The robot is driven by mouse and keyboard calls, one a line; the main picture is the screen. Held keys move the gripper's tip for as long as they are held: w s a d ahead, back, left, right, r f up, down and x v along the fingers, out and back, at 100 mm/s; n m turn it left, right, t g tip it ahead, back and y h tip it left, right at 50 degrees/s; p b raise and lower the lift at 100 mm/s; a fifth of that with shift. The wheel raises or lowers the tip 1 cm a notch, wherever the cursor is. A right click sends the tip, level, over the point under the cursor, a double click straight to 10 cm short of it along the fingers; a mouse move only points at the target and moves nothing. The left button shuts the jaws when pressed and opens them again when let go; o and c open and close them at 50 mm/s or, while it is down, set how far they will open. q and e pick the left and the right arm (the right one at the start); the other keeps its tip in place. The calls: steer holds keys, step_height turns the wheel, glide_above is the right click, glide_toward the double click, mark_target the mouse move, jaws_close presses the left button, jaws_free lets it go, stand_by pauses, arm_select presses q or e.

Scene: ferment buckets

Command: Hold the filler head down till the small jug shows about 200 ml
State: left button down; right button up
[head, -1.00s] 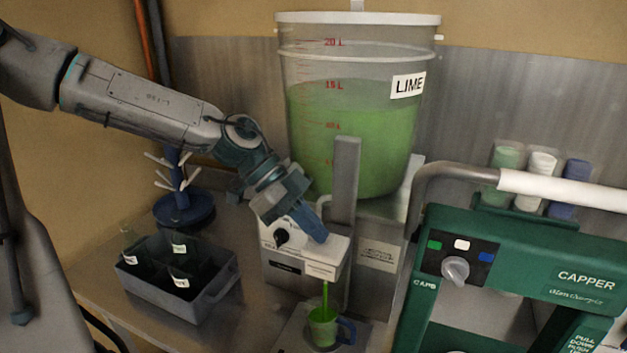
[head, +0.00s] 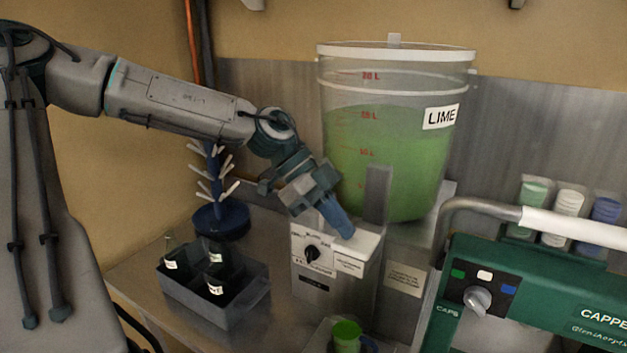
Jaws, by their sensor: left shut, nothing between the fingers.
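My left gripper (head: 338,222) is shut and empty, its blue fingers pointing down at the white top of the filler head (head: 366,246). The fingertips are at or just over its top; I cannot tell if they press. The small jug (head: 348,340) stands below the filler head, with green liquid showing in it; its lower part is cut off by the frame edge. No green stream shows between the filler head and the jug. The level marks on the jug cannot be read. The lime bucket (head: 385,150) stands behind, partly full of green liquid.
A grey crate (head: 228,310) with several dark bottles is at the left. A blue drying rack (head: 218,219) stands behind it. The green capper (head: 540,290) with its white-gripped bar fills the right. Cap tubes (head: 567,205) stand behind the capper.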

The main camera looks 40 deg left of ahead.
arm_select(q)
steer(key=w+a+b+v, duration=0.1)
steer(key=b+v, duration=0.2)
steer(key=v, duration=0.5)
steer(key=shift+s+f, duration=0.15)
steer(key=shift+f, duration=0.05)
steer(key=shift+s, duration=0.1)
